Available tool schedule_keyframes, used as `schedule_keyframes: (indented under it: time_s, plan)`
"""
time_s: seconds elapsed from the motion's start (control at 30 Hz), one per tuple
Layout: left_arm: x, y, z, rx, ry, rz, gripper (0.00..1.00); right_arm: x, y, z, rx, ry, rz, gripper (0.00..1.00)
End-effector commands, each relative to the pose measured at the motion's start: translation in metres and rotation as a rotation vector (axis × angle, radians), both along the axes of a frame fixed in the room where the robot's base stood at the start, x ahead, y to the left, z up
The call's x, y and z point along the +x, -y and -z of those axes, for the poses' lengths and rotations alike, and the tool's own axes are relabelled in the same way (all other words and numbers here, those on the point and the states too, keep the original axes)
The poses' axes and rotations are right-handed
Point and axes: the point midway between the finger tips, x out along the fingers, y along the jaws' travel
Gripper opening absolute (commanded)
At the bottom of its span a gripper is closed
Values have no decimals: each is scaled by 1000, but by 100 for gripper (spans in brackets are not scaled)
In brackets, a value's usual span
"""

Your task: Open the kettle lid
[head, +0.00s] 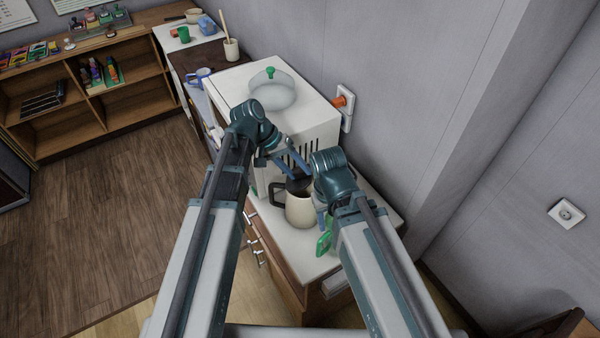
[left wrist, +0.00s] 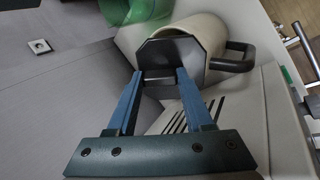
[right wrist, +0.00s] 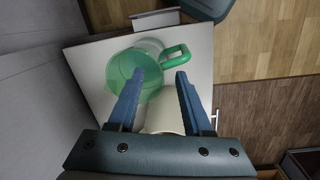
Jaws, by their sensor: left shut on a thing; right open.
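The cream kettle (head: 301,211) stands on the white counter, its dark handle (head: 277,194) to the left. It also shows in the left wrist view (left wrist: 207,36). Its dark lid (head: 299,185) is at the kettle's top; in the left wrist view the lid (left wrist: 183,49) looks angular. My left gripper (left wrist: 160,77) is shut on the lid's small grip piece, above the kettle. Whether the lid is lifted at one edge is hard to tell. My right gripper (right wrist: 160,75) is open and empty, with part of the cream kettle (right wrist: 163,119) showing between its fingers.
A green see-through jug (right wrist: 124,73) with a green handle stands beside the kettle, close to my right gripper. A white appliance (head: 318,118) with a lidded pot (head: 272,92) on top stands behind. A wall rises on the right. The counter's front edge is near.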

Motion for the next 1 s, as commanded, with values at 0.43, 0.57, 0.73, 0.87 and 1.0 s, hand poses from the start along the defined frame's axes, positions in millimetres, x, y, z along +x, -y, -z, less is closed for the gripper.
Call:
schedule_keyframes:
  time_s: [0.43,0.57,0.73,0.87,1.0]
  plan:
    - [0,-5,-2,-58,-7,0,0,0,0,5,0,0,-1,50]
    - [0,-4,-2,-57,-7,0,0,0,0,5,0,0,-1,50]
    - [0,-4,-2,-57,-6,0,64,0,0,5,0,0,-1,50]
    - [0,-4,-2,-57,-6,0,82,0,0,5,0,0,-1,50]
    - [0,-4,-2,-57,-6,0,82,0,0,5,0,0,-1,50]
